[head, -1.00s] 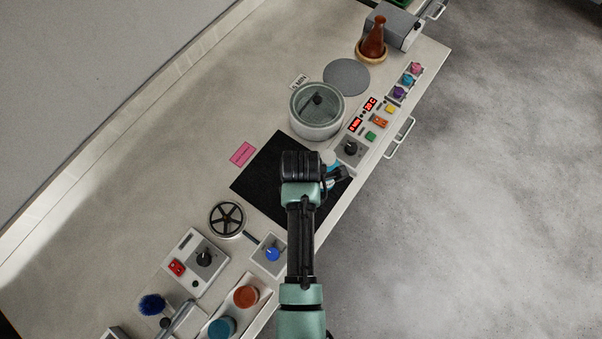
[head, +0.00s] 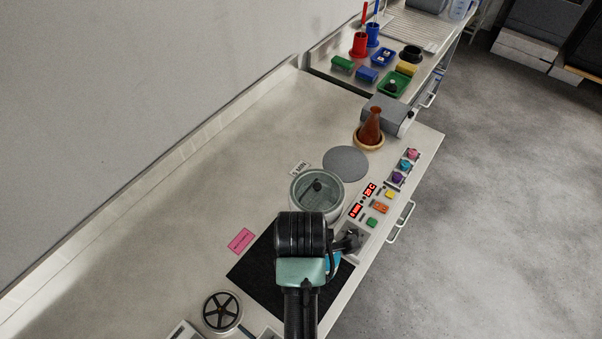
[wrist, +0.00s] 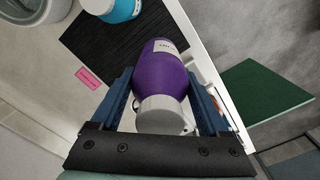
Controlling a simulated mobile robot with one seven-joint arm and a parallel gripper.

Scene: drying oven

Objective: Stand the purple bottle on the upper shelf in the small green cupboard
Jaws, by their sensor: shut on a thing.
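The purple bottle (wrist: 162,68), with a white cap and a white label, is between the blue fingers of my gripper (wrist: 160,82) in the wrist view. The gripper is shut on it, and the cap end is nearest the wrist. In the head view my own arm hides the bottle and the fingers. A dark green panel (wrist: 264,92) shows at the right of the wrist view, apart from the bottle. I cannot tell whether it is part of the small green cupboard. No shelf is visible.
The floor (head: 500,220) to the right is clear.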

